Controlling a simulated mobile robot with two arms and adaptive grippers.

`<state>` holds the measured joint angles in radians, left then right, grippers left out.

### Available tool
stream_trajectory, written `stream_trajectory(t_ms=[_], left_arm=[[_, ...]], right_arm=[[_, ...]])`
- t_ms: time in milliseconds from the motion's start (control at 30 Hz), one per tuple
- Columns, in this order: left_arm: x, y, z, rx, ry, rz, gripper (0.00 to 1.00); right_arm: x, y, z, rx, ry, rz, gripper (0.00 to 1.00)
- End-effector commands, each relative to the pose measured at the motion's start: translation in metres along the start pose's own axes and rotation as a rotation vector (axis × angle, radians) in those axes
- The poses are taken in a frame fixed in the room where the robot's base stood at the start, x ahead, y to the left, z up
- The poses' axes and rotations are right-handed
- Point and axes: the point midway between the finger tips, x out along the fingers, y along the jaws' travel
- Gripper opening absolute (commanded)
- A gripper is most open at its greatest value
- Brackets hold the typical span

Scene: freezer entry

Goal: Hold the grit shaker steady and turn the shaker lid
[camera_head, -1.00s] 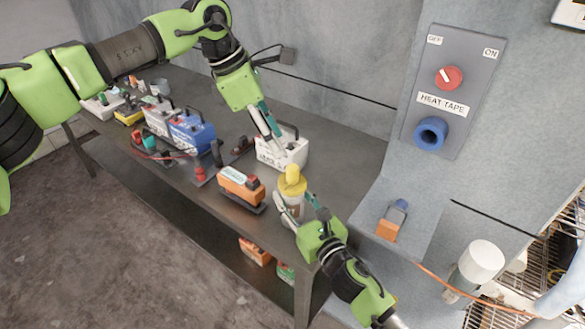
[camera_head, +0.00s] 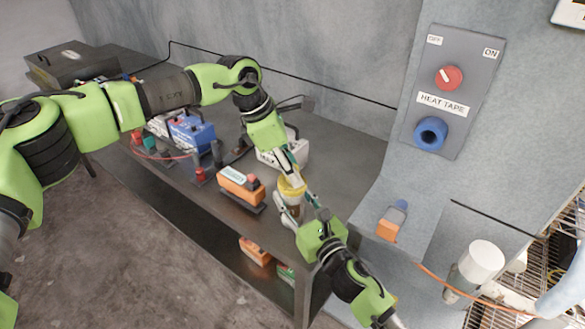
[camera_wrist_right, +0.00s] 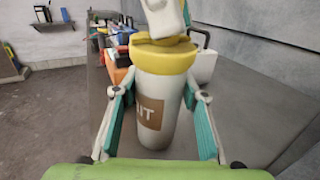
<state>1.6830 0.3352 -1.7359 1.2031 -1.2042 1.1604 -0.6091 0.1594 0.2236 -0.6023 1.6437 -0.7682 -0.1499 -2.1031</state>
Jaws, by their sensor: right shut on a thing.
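The grit shaker (camera_head: 294,209) stands upright near the front right end of the dark table; its pale body with a brown label also shows in the right wrist view (camera_wrist_right: 170,125). Its yellow shaker lid (camera_head: 291,188) is on top, and also shows in the right wrist view (camera_wrist_right: 163,57). My right gripper (camera_head: 298,211) is shut on the shaker body, with fingers on both sides (camera_wrist_right: 160,118). My left gripper (camera_head: 290,172) points down at the top of the lid, and its pale fingertip (camera_wrist_right: 165,18) covers the knob. Whether it grips the knob is hidden.
A white handled box (camera_head: 293,152) stands just behind the lid. An orange device (camera_head: 238,185) is left of the shaker, and a blue case (camera_head: 190,133) is farther left. The heat tape panel (camera_head: 452,95) is on the wall at right. The table's right rear is clear.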

Motion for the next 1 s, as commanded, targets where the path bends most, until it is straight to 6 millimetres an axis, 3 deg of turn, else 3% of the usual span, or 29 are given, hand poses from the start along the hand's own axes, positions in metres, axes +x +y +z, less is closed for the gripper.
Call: stream_trajectory(t_ms=[33,100,567,1000], left_arm=[[-0.0001,0.0,-0.0001,0.0,0.0,0.0,0.14],[-0.0002,0.0001,-0.0001,0.0,0.0,0.0,0.0],[-0.0006,0.0003,-0.0009,-0.067,0.003,0.029,0.0],[-0.0005,0.0001,-0.0006,-0.393,0.002,0.167,0.0]], right_arm=[[-0.0002,-0.0002,-0.001,0.0,0.002,-0.001,0.02],[-0.0002,-0.0002,-0.001,0.0,0.002,-0.001,0.02],[-0.0003,-0.0001,-0.0011,-0.001,0.002,0.0,0.02],[-0.0004,-0.0002,-0.0012,-0.002,0.002,0.0,0.02]])
